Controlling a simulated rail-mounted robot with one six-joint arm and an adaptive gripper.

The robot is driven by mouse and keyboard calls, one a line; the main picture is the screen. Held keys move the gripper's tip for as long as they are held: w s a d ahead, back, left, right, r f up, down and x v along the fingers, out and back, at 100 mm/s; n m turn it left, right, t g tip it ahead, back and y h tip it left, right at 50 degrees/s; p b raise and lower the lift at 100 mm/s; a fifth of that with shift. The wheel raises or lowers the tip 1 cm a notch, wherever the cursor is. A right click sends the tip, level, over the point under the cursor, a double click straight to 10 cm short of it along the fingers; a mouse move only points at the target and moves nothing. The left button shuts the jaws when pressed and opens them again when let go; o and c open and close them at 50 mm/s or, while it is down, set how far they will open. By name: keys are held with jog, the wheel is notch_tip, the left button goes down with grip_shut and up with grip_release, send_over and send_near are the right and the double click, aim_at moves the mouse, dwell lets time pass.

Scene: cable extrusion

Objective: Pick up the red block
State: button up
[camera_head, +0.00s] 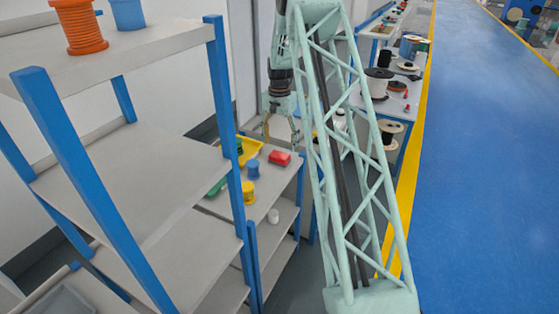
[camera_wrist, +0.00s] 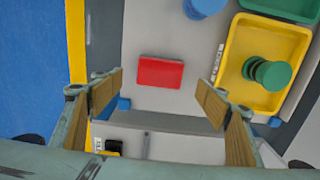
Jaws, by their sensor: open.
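The red block (camera_head: 280,157) lies on the grey top of a blue-framed shelf unit (camera_head: 220,207), near its right edge. In the wrist view the red block (camera_wrist: 160,72) lies flat above the gap between my fingers, close to the shelf's edge. My gripper (camera_head: 281,135) hangs over that shelf top, close to the block in the head view. In the wrist view my gripper (camera_wrist: 158,93) is open, with a wide empty gap between its wood-coloured finger pads. Neither finger visibly touches the block.
A yellow tray (camera_wrist: 247,97) with a green spool (camera_wrist: 267,72) lies right of the block. A tall shelf rack (camera_head: 130,190) stands left; the blue floor (camera_head: 470,180) is clear.

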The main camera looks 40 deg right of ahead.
aim_at(280, 155)
jog(key=shift+f, duration=1.05)
jog(key=shift+f+b, duration=0.45)
jog(key=shift+f, duration=2.15)
jog(key=c, duration=1)
